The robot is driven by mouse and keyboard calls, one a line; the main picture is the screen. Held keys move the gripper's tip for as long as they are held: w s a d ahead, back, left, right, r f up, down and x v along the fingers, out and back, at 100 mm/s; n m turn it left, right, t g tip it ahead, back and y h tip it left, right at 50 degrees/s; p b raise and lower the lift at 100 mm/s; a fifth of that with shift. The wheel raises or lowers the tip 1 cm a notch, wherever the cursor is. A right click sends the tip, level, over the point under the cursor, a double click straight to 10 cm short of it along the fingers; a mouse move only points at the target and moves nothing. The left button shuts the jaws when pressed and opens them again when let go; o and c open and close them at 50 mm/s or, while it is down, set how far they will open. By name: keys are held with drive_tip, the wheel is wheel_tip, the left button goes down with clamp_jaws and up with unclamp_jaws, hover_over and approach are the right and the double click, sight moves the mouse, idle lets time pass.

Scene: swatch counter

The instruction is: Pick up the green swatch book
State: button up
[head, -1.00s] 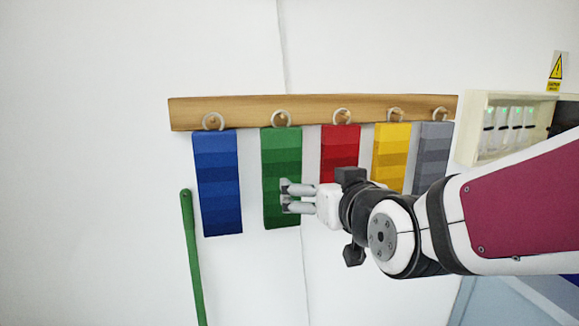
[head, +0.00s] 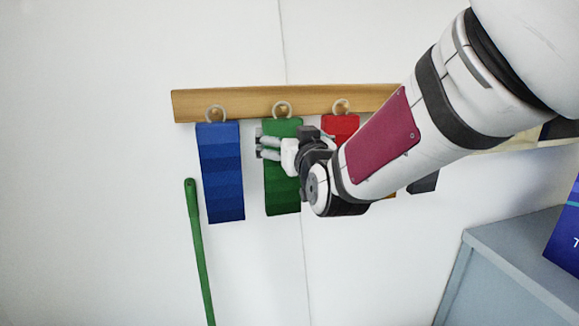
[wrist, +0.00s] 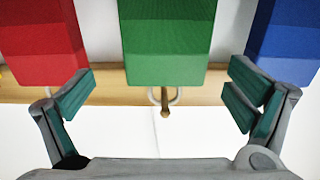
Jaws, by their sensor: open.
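The green swatch book (head: 283,195) hangs from a ring on a peg of the wooden rail (head: 240,104). My gripper (head: 261,147) is in front of its upper part in the head view, just below the rail, and hides some of it. In the wrist view the green book (wrist: 167,45) lies between my two spread, empty fingers (wrist: 161,78), with a gap on each side. Its ring and peg (wrist: 165,100) show at its edge there. I cannot tell how deep the fingers reach around it.
The blue swatch book (head: 221,175) hangs left of the green one, the red (head: 340,126) right. My arm hides most of the books farther right. A green rod (head: 199,250) is at lower left. A grey cabinet (head: 500,275) stands at lower right.

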sight(284, 133)
drive_tip(key=shift+a+p+x, duration=0.15)
drive_tip(key=shift+p+x, duration=0.15)
drive_tip(key=shift+x, duration=1)
drive_tip(key=shift+a+p+x, duration=0.2)
drive_tip(key=shift+p+x, duration=0.05)
drive_tip(key=shift+x, duration=1.05)
drive_tip(key=shift+s+f, duration=0.1)
drive_tip(key=c, duration=1.8)
drive_tip(key=shift+c, duration=0.3)
